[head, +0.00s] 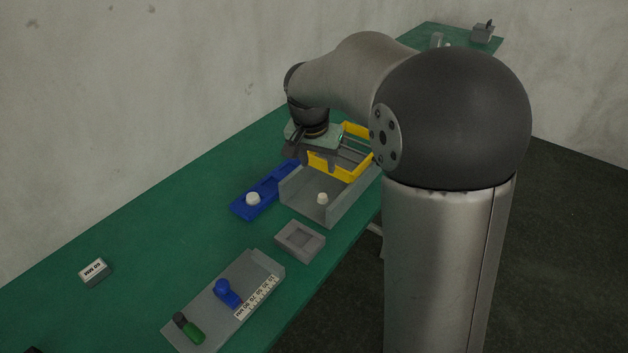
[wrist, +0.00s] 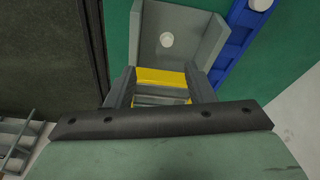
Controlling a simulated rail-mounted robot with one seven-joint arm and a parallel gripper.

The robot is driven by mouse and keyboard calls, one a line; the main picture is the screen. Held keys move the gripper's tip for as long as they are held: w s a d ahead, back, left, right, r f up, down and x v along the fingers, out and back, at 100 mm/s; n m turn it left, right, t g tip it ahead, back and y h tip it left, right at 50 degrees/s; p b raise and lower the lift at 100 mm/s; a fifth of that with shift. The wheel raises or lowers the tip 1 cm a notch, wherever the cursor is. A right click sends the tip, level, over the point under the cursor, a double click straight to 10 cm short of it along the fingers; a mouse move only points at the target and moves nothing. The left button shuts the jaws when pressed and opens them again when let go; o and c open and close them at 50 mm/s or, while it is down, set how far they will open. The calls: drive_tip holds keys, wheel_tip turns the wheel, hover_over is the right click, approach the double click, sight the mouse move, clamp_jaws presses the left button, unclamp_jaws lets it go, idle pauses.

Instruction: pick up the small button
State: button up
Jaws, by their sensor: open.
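Two white round buttons are in view. The smaller one (head: 322,198) sits in the grey open-ended tray (head: 345,204) and also shows in the wrist view (wrist: 166,40). The larger one (head: 253,198) sits on the blue tray (head: 240,209), partly cut off at the wrist view's top edge (wrist: 260,4). My gripper (wrist: 160,72) is open and empty. Its two grey fingers frame part of a yellow piece (wrist: 163,77), with the small button beyond the fingertips and apart from them. In the head view my arm partly covers the area around the gripper.
Near the grey tray on the green table (head: 150,231) is a small grey block with a recess (head: 300,241). The table's left middle is clear.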

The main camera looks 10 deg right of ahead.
drive_tip(key=w, duration=0.2)
drive_tip(key=p, duration=0.2)
approach(323, 195)
drive_tip(key=shift+m, duration=0.4)
drive_tip(key=x, duration=0.8)
drive_tip(key=shift+f, duration=0.25)
drive_tip(key=c, duration=0.9)
